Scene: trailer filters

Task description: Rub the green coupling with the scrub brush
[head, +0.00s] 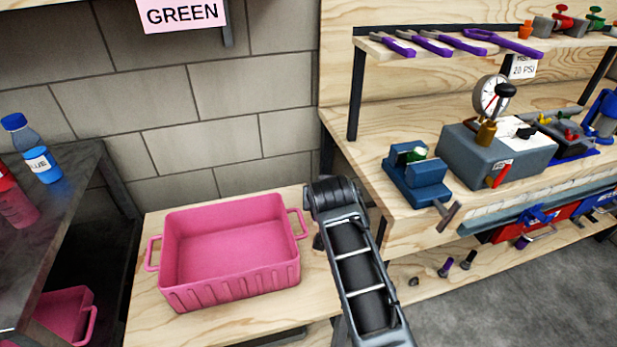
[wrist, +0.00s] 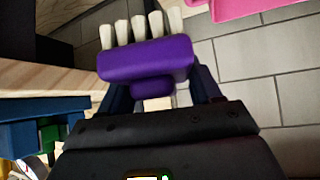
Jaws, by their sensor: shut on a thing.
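The scrub brush (wrist: 148,59) has a purple body and a row of pale bristles, which point toward the top of the wrist view. My gripper (wrist: 160,88) is shut on the brush, with a dark blue finger on either side. The green coupling (head: 417,154) sits in the jaws of a blue vise (head: 416,180) on the workbench in the head view. A green part (wrist: 50,136) in the blue vise also shows at the left edge of the wrist view, apart from the brush. In the head view my arm hides the gripper and brush.
A pink bin (head: 230,284) stands empty on a low wooden table left of my arm. A grey pressure-gauge box (head: 497,155) stands right of the vise. The vise handle (head: 447,215) sticks out past the bench's front edge. Purple-handled tools (head: 432,43) lie on the shelf above.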

